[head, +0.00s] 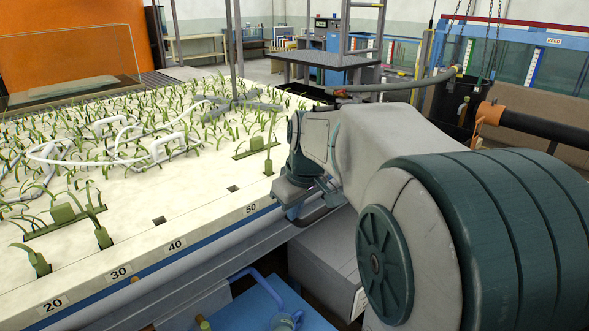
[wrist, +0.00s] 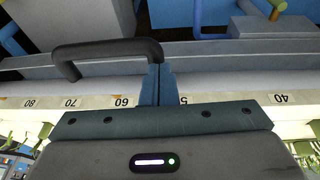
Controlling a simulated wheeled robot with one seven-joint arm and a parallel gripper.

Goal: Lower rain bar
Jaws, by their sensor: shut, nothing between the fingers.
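My gripper (head: 294,212) is at the blue-striped side of the flume bed, beyond the 50 mark, in the head view. In the wrist view its two fingers (wrist: 158,72) are shut together with nothing between them. A dark bent handle (wrist: 105,52) lies just beside the fingertips in the wrist view; I cannot tell whether they touch it. I cannot make out for certain which part is the rain bar. Thin upright grey posts (head: 238,45) stand over the far part of the bed.
The pale bed (head: 110,235) holds many green plant strips and white looped hoses. A numbered scale (head: 118,272) runs along its near edge. A blue surface (head: 262,308) and a grey box (head: 325,262) are below that edge. A platform (head: 325,60) stands behind.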

